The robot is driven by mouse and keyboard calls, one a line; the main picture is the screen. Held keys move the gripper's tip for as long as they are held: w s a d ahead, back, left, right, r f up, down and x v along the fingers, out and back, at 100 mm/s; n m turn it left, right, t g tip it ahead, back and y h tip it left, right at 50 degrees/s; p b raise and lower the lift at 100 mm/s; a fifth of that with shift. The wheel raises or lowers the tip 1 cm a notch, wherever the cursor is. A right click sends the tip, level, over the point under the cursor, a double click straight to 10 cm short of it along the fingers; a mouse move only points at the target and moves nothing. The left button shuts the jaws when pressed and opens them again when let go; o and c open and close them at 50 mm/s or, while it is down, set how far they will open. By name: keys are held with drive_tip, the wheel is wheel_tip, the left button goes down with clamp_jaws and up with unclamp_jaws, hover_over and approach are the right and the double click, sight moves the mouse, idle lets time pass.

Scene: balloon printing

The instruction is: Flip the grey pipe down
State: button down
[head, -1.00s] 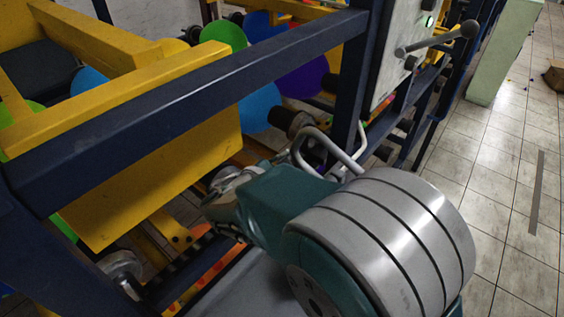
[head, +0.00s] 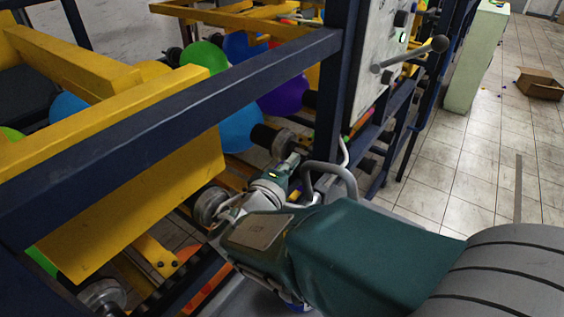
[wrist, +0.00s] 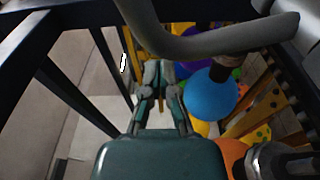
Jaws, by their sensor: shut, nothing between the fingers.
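A bent grey pipe (head: 332,170) shows in the head view just right of my gripper, arching above my teal wrist. In the wrist view a thick grey curved pipe (wrist: 205,46) crosses the top, close to the camera. What it is fixed to is hidden. My gripper (head: 290,164) reaches into the blue machine frame. It is shut and empty, and the wrist view shows its fingers (wrist: 159,72) together below the pipe. I cannot tell whether my wrist touches the pipe.
A blue beam (head: 180,118) and a yellow block (head: 150,205) lie left of my arm. Colored balloons (head: 240,128) sit behind. A control box (head: 362,85) with a ball-ended lever (head: 410,55) stands beyond. The tiled floor (head: 480,165) at right is mostly clear.

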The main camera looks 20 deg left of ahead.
drive_tip(key=shift+s+d+r+m, duration=0.2)
drive_tip(key=shift+d+m, duration=0.4)
drive_tip(key=shift+d, duration=0.05)
drive_tip(key=shift+s+d+r, duration=0.15)
drive_tip(key=shift+d, duration=0.45)
